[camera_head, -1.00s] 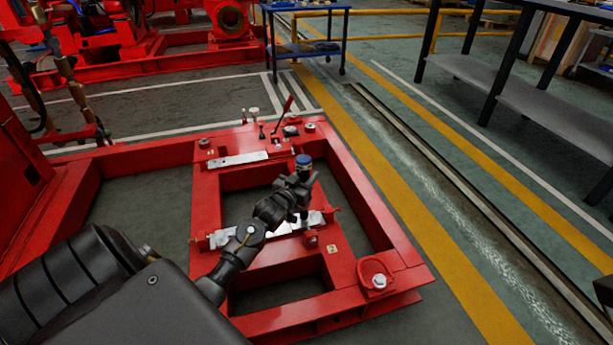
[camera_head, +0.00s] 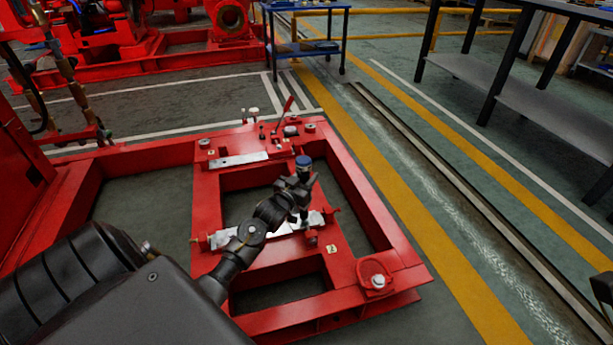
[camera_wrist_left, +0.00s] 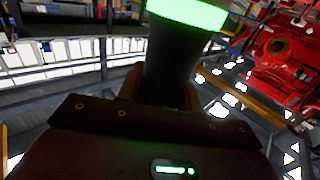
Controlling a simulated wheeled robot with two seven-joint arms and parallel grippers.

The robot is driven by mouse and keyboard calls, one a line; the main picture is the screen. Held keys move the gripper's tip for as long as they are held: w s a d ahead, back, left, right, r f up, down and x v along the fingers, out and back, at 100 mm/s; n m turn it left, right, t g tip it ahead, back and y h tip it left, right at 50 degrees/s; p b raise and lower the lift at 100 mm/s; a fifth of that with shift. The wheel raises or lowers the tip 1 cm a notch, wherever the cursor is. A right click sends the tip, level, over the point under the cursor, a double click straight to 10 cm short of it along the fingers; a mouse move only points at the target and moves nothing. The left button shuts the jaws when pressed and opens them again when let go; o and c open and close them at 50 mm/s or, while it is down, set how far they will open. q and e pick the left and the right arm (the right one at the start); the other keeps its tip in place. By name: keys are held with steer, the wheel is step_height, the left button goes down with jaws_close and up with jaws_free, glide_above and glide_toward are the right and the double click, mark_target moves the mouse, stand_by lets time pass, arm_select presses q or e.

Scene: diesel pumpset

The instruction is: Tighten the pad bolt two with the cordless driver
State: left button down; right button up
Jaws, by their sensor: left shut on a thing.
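My left gripper (camera_head: 289,196) is shut on the cordless driver (camera_head: 303,162), which stands upright with a blue cap on top. In the left wrist view the driver (camera_wrist_left: 172,60) is a dark body with a glowing green band. Below it lies a bright metal pad (camera_head: 286,226) on a cross member of the red frame. A small tag marked 2 (camera_head: 332,249) sits on the frame beside this pad. The driver and gripper hide part of the pad. I cannot make out pad bolt two or whether the driver's tip touches it.
The red base frame (camera_head: 365,208) has open bays. A second metal pad (camera_head: 238,160) and a red-handled lever (camera_head: 284,113) lie farther back. A large bolt (camera_head: 378,281) stands at the near right corner. A blue cart (camera_head: 308,42) and dark bench (camera_head: 493,88) stand beyond.

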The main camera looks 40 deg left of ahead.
arm_select(q)
steer(key=shift+f, duration=0.35)
stand_by(0.7)
steer(key=shift+r+p, duration=0.15)
steer(key=shift+p, duration=0.3)
stand_by(0.4)
steer(key=shift+f, duration=0.55)
stand_by(1.4)
steer(key=shift+r+p, duration=2.75)
steer(key=shift+r, duration=0.05)
